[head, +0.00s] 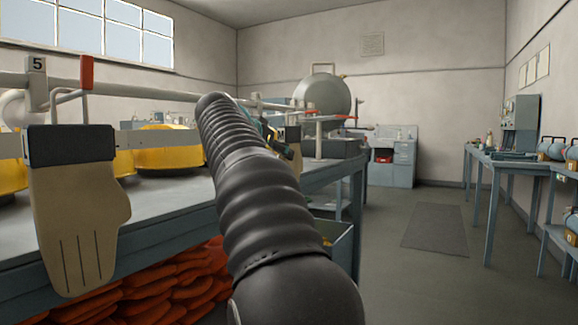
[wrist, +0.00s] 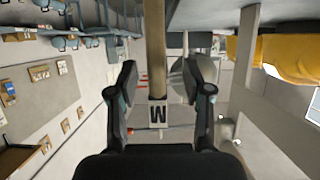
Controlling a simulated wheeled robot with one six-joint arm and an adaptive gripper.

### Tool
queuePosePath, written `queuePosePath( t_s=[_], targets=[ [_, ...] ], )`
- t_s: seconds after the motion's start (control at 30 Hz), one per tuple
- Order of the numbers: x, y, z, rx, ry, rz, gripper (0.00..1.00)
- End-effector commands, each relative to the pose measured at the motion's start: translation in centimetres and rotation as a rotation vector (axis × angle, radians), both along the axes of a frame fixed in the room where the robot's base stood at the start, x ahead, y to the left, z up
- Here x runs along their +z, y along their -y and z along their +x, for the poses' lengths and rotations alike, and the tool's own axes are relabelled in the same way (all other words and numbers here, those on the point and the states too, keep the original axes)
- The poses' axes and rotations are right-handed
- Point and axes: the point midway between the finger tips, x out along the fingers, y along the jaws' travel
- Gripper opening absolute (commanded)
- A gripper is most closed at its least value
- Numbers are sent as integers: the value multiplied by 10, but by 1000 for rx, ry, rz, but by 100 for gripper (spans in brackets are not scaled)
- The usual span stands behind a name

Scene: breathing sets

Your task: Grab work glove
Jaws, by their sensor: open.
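A beige work glove (head: 78,215) with a dark cuff hangs from a hook on the rail at the left in the head view. A second, smaller-looking glove (head: 293,150) shows farther along the rail, partly hidden behind my gripper (head: 275,138). In the wrist view my gripper (wrist: 160,78) is open, with its fingers apart. A narrow tan strip (wrist: 155,40) lies between and beyond the fingers, apart from them; it may be a glove seen edge-on, but I cannot tell for sure. A plate with a dark mark (wrist: 158,112) is at its end.
The rail (head: 165,92) runs above a long bench (head: 160,205) with yellow gear (head: 165,150) on it. Orange-red items (head: 150,290) fill the space beneath. A grey mat (head: 435,227) lies on clear floor. Another bench (head: 510,167) stands along the right wall.

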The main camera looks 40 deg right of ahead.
Motion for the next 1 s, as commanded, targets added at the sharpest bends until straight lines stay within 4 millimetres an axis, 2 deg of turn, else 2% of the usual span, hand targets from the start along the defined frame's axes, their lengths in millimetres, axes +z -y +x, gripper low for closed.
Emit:
queuePosePath(
  t_s=[0.33, 0.63, 0.87, 0.9, 1.0],
  targets=[
    [-9, 18, 6, 0, -1, 1, 50],
    [-24, 52, 17, 0, 0, 1, 50],
    [-25, 54, 19, 3, 1, 0, 50],
    [-25, 54, 19, 3, 1, 0, 48],
    [-25, 54, 19, 3, 1, 0, 22]
  ],
)
